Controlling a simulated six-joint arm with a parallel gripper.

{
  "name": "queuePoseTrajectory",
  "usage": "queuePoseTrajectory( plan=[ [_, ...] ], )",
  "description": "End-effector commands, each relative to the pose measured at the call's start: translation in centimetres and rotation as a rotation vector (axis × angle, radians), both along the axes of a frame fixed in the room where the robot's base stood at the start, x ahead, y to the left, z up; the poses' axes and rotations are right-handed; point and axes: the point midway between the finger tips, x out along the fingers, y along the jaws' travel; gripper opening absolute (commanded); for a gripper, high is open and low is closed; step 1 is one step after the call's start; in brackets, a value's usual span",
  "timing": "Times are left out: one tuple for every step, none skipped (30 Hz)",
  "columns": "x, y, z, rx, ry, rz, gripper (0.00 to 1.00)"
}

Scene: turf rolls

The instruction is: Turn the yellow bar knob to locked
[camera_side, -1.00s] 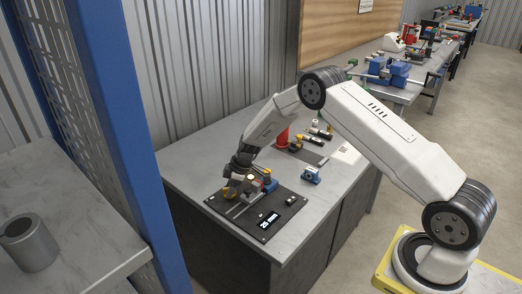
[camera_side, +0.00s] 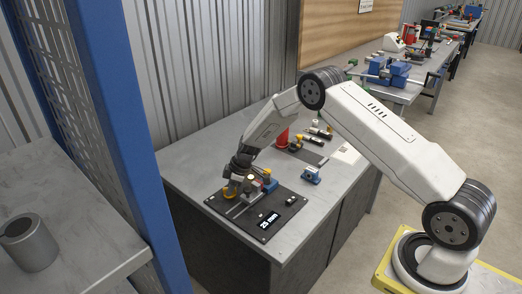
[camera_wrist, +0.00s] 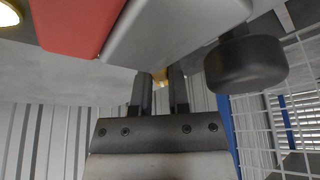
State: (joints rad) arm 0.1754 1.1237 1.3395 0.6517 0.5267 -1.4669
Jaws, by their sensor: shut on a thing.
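The yellow bar knob (camera_side: 230,192) is on the left part of a dark plate (camera_side: 255,228) in the side view, low under my gripper (camera_side: 239,186). My gripper points down there and partly hides the knob. In the wrist view my gripper (camera_wrist: 160,90) has its two dark fingers close together, with a small piece of the yellow knob (camera_wrist: 159,76) showing between their tips. The fingers are shut on it. Most of the knob and any locked mark are hidden, so its angle cannot be told.
A blue block (camera_side: 271,185) with a yellow top stands on the plate right of my gripper. A small blue device (camera_side: 311,175) and a red cylinder (camera_side: 282,138) are farther back. In the wrist view a red block (camera_wrist: 75,22) and black knob (camera_wrist: 245,65) are close to the fingers.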

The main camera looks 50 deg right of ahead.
Motion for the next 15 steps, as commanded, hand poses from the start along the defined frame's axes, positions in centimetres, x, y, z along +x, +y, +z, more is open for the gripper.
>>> queuePoseTrajectory(
  plan=[
    [-0.04,0.0,0.04,0.0,0.001,-0.014,0.0],
    [-0.04,0.0,0.04,0.0,0.001,-0.025,0.0],
    [-0.04,0.01,0.06,0.0,0.0,-0.042,0.0],
    [-0.03,0.0,0.07,-0.001,-0.001,-0.056,0.0],
    [-0.03,0.0,0.08,-0.001,-0.001,-0.071,0.0],
    [-0.05,0.02,0.06,-0.001,0.001,-0.091,0.0],
    [-0.07,0.01,0.06,-0.001,0.0,-0.108,0.0],
    [-0.07,0.02,0.05,-0.001,0.0,-0.125,0.0],
    [-0.08,0.02,0.05,-0.001,0.001,-0.148,0.0],
    [-0.07,0.03,0.05,0.0,0.0,-0.167,0.0],
    [-0.07,0.03,0.05,0.0,0.0,-0.184,0.0],
    [-0.09,0.05,0.04,-0.001,0.001,-0.209,0.0],
    [-0.11,0.06,0.04,-0.001,0.001,-0.227,0.0],
    [-0.1,0.07,0.03,0.0,0.0,-0.245,0.0],
    [-0.11,0.09,0.04,0.001,0.0,-0.268,0.0]
  ],
)
